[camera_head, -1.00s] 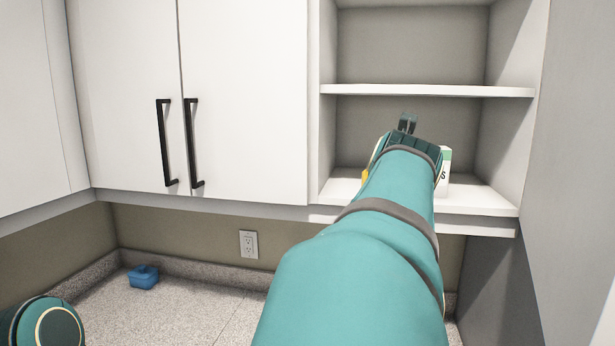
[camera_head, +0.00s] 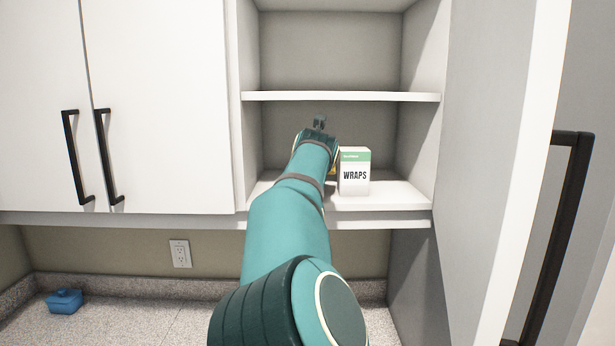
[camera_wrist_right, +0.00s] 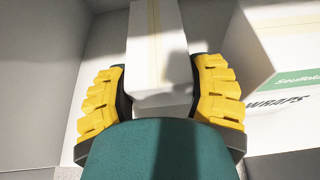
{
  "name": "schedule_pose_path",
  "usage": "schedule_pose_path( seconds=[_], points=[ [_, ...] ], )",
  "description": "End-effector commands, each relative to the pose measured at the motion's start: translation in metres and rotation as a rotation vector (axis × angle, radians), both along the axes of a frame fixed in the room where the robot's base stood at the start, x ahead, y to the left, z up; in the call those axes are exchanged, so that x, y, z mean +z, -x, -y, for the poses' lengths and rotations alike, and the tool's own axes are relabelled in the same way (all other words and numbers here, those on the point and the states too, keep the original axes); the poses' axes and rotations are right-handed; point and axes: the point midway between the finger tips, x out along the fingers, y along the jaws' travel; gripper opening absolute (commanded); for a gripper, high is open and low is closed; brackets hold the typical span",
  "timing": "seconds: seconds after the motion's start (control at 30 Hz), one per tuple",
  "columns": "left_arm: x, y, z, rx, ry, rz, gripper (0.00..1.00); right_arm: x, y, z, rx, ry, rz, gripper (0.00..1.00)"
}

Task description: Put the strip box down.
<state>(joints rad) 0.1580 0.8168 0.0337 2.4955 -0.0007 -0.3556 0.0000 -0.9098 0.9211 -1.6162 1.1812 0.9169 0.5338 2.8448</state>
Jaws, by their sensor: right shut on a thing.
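The strip box (camera_wrist_right: 158,45) is a plain white box with a pale tan band, seen in the right wrist view. My right gripper (camera_wrist_right: 160,88) is shut on it, a yellow-padded finger on each side. In the head view my right arm reaches into the lower bay of the open shelf unit, and the gripper (camera_head: 318,135) is left of the WRAPS box. The arm hides the strip box there. I cannot tell whether the strip box touches the shelf board (camera_head: 385,198). My left gripper is not in view.
The white and green WRAPS box (camera_head: 355,175) stands close to the right of my gripper. A middle shelf (camera_head: 345,97) is above and a side wall (camera_head: 415,130) is at right. An open door (camera_head: 500,170) with a black handle is further right. A blue container (camera_head: 65,301) sits on the counter.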

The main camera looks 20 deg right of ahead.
Motion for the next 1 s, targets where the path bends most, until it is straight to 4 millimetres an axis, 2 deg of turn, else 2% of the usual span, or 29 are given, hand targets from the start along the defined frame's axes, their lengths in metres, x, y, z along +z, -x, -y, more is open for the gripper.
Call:
schedule_pose_path(
  seconds=[0.27, 0.53, 0.83, 0.87, 0.9, 1.0],
  points=[
    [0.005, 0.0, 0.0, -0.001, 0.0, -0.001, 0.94, 0.0, -0.015, 0.004, 0.0, 0.0, -0.001, 0.21],
    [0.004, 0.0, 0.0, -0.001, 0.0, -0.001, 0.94, -0.035, -0.014, 0.004, 0.001, -0.004, -0.001, 0.21],
    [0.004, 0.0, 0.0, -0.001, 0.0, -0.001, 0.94, -0.037, -0.014, 0.004, 0.001, -0.002, 0.0, 0.21],
    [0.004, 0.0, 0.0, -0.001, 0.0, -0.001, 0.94, -0.038, -0.014, 0.004, 0.001, -0.002, 0.0, 0.64],
    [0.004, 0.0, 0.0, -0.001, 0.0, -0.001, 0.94, -0.037, -0.014, 0.004, 0.002, -0.001, -0.001, 0.76],
    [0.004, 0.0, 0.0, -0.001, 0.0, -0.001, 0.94, -0.037, -0.014, 0.004, 0.002, -0.001, -0.001, 0.76]
  ],
)
